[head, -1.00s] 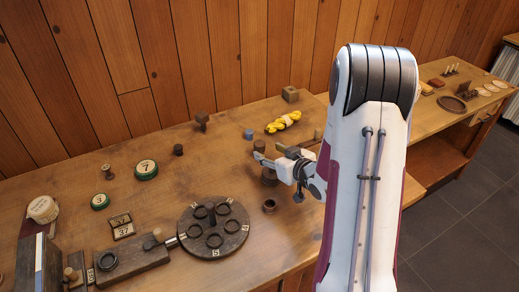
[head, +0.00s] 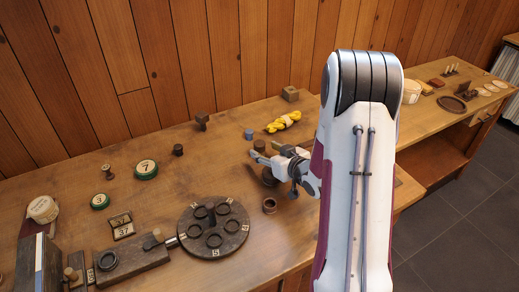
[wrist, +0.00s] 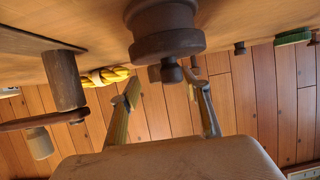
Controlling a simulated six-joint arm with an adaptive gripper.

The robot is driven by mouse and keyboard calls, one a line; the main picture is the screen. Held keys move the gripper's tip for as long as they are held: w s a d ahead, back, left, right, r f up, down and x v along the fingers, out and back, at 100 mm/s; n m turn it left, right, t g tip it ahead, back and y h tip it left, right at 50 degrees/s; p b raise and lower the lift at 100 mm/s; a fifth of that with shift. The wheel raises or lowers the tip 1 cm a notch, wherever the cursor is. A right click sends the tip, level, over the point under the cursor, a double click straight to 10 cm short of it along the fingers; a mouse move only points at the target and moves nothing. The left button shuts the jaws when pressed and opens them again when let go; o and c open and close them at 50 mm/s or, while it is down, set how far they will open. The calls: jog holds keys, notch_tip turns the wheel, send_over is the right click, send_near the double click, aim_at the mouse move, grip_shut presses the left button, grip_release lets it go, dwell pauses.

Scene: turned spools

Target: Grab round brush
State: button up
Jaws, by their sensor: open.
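A dark, turned round piece with a small knob (wrist: 168,32) fills the top middle of the wrist view, which is upside down. It may be the round brush, but no bristles show. In the head view its dark body (head: 269,178) is partly hidden below my gripper (head: 264,152). My gripper's two fingers (wrist: 162,84) are spread in the wrist view, with nothing held between them. The knob appears close to the gap between the fingertips; I cannot tell whether they touch it.
A yellow skein (head: 284,121) and a blue block (head: 248,134) lie behind my gripper. A small dark ring-like cup (head: 270,205) stands in front, and a round dark disc with rings (head: 213,246) lies front left. The back left tabletop has free room.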

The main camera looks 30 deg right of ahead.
aim_at(263, 147)
jog(key=shift+r+x, duration=0.15)
jog(key=shift+x, duration=1.15)
jog(key=shift+r+x, duration=0.1)
jog(key=shift+x, duration=1.2)
jog(key=shift+w, duration=0.1)
jog(key=c, duration=1.1)
